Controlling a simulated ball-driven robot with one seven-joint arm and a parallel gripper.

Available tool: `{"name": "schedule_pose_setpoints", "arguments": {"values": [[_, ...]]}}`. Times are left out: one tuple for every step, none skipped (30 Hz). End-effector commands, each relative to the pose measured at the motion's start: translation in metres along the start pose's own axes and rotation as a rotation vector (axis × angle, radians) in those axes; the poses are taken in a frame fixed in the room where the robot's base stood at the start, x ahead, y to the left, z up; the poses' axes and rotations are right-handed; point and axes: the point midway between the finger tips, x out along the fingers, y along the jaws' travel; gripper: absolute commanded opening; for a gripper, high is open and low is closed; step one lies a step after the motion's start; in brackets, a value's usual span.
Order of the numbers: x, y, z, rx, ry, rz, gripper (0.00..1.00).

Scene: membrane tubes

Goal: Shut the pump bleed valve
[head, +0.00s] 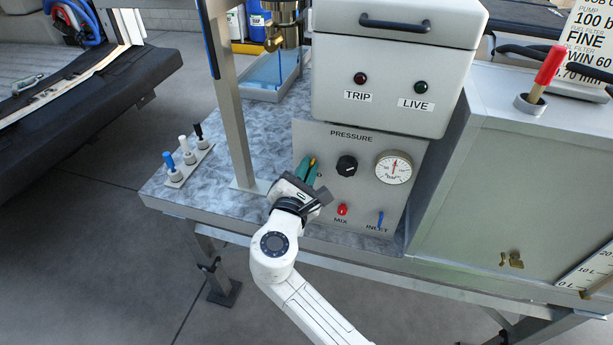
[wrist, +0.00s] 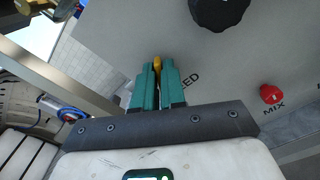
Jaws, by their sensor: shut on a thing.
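The pump bleed valve is a small yellow lever (wrist: 157,64) on the grey pressure panel (head: 328,135). Its label is partly hidden, with only "ED" readable in the wrist view. My gripper (head: 307,169) reaches the panel's left part, and its green fingers (wrist: 156,76) are closed around the yellow lever. Only the lever's tip shows between the fingertips. The rest of the lever and its base are hidden by the fingers, so its exact turn is hard to tell.
A black knob (head: 347,166) and a gauge (head: 393,167) sit to the right. A red MIX knob (head: 342,210) and a blue INLET lever (head: 380,219) are lower. A metal post (head: 232,100) stands left of my gripper. The white TRIP/LIVE box (head: 390,95) overhangs above.

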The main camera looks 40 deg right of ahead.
Motion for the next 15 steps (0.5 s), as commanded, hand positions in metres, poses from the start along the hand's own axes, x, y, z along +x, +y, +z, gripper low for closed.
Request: {"name": "schedule_pose_setpoints", "arguments": {"values": [[-0.0005, -0.0028, -0.0043, 0.044, 0.001, 0.0, 0.0], [-0.0005, -0.003, -0.0044, 0.072, 0.001, 0.0, 0.0], [-0.0006, -0.0031, -0.0042, 0.111, 0.0, 0.0, 0.0], [-0.0006, -0.0032, -0.0042, 0.14, 0.0, 0.0, 0.0], [-0.0006, -0.0034, -0.0043, 0.167, 0.0, 0.0, 0.0], [-0.0006, -0.0037, -0.0045, 0.206, 0.0, 0.0, 0.0], [-0.0005, -0.0038, -0.0045, 0.235, 0.0, 0.0, 0.0], [-0.0004, -0.0039, -0.0045, 0.264, 0.0, 0.0, 0.0], [-0.0004, -0.0041, -0.0045, 0.302, 0.0, 0.0, 0.0], [-0.0003, -0.0042, -0.0046, 0.33, 0.0, 0.0, 0.0], [-0.0004, -0.0043, -0.0047, 0.358, 0.0, 0.0, 0.0], [-0.0005, -0.0044, -0.0048, 0.396, 0.0, 0.001, 0.0], [-0.0005, -0.0045, -0.0048, 0.425, 0.0, 0.001, 0.0], [-0.0006, -0.0046, -0.0051, 0.454, 0.001, 0.001, 0.0], [-0.0006, -0.0049, -0.0056, 0.491, 0.001, 0.0, 0.0]]}}
